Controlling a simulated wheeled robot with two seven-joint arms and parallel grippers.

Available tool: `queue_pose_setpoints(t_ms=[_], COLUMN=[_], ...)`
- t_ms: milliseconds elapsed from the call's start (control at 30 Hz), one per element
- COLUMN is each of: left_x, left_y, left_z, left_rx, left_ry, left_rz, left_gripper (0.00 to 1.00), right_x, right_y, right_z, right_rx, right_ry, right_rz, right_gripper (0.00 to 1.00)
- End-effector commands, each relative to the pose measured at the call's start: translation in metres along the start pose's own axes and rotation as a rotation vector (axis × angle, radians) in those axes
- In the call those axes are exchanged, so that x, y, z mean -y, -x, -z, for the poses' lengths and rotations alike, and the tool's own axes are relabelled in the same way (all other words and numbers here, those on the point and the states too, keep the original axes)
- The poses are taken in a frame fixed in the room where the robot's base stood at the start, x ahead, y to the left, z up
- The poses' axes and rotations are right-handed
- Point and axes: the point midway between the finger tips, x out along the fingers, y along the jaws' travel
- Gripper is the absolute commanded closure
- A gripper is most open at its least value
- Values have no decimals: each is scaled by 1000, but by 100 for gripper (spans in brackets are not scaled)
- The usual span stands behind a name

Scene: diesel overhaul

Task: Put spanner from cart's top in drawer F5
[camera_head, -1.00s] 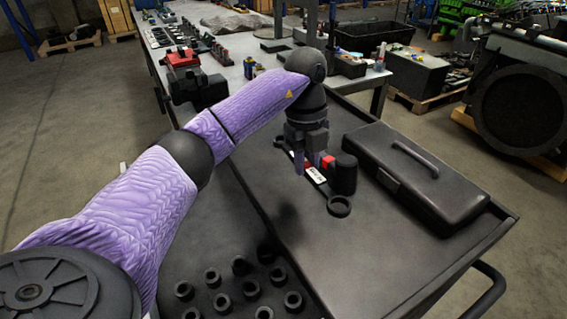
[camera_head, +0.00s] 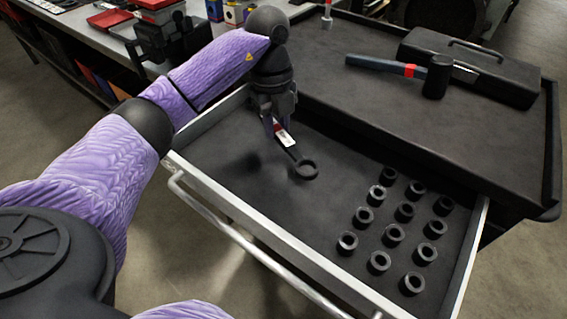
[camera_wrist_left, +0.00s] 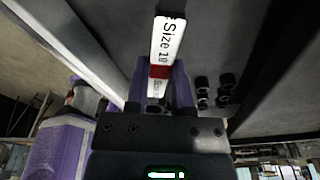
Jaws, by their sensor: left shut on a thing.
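The spanner (camera_head: 302,168) is dark, with a ring end and a white and red label. My left gripper (camera_head: 274,124) points down over the left part of the open drawer (camera_head: 225,150) and is shut on the spanner's handle. The ring end points to the lower right. I cannot tell if the spanner touches the drawer floor. In the left wrist view the spanner's label (camera_wrist_left: 166,42) reads "Size" and a number, between the fingers of my left gripper (camera_wrist_left: 160,88). My right gripper is not in view. The drawer's number is not readable.
Several dark sockets (camera_head: 393,234) stand in rows in the drawer's right part; its left and middle floor is clear. A hammer (camera_head: 437,78) and a black toolbox (camera_head: 470,65) are on the cart's top (camera_head: 350,100). A workbench (camera_head: 100,45) stands at the back left.

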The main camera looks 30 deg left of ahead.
Motion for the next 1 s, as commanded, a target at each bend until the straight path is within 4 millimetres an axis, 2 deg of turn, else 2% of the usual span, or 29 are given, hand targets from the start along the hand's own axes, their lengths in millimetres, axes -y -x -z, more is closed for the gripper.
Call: queue_pose_setpoints(t_ms=[100, 200, 367, 500, 800, 833, 967, 1000], left_x=[-1, -1, -1, -1, -1, -1, -1, -1], left_y=[-32, -53, -75, -100, -101, -101, -100, -100], left_z=[-3, -6, -8, -11, -12, -12, -12, -12], left_rx=[-4, -3, -2, -2, 0, 0, 0, 0], left_ry=[0, 0, 1, 0, 0, 0, -1, 0], left_rz=[-6, -5, -4, -3, -2, -3, -2, -2], left_gripper=[100, 100, 100, 100, 100, 67, 40, 36], right_x=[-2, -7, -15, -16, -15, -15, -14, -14], right_y=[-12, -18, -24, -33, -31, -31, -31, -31], right_z=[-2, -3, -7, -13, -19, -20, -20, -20], right_rx=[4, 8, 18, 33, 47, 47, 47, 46], right_ry=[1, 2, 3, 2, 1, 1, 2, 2], right_rz=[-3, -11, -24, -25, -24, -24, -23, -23], right_gripper=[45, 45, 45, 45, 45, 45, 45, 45])
